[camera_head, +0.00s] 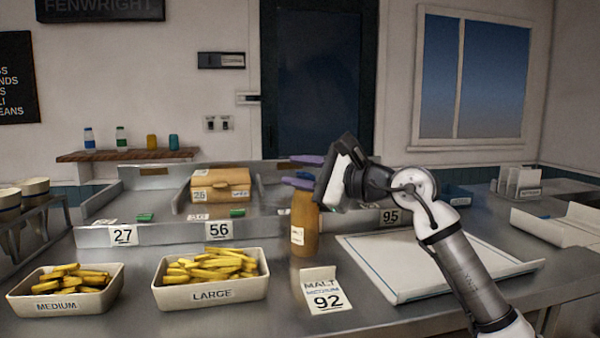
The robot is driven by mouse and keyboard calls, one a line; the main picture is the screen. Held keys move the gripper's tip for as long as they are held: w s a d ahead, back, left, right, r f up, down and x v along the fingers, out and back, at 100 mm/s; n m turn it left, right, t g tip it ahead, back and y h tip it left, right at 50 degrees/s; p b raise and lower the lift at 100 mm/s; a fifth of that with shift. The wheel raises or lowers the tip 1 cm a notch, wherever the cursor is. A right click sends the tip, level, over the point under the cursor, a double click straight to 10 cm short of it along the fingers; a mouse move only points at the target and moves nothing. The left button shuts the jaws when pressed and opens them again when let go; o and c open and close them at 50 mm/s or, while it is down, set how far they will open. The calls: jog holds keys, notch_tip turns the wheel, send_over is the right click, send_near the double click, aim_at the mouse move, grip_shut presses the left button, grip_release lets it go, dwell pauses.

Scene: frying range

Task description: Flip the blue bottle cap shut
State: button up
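A brown bottle (304,222) with a pale label stands upright on the steel counter, just behind the card reading MALT 92. A blue-purple cap piece (299,183) sits at its top. My gripper (326,184) is tilted at the right side of the bottle's top, close to the cap. I cannot tell whether it touches.
Trays of fries marked MEDIUM (65,305) and LARGE (212,296) stand at front left. The MALT card (323,292) is in front of the bottle. A cardboard box (221,186) is behind left. A flat white tray (395,291) lies under my arm at right.

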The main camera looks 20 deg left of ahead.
jog(key=s+d, duration=0.2)
jog(key=d, duration=1.1)
jog(key=shift+s+d+b, duration=0.3)
jog(key=shift+b, duration=0.15)
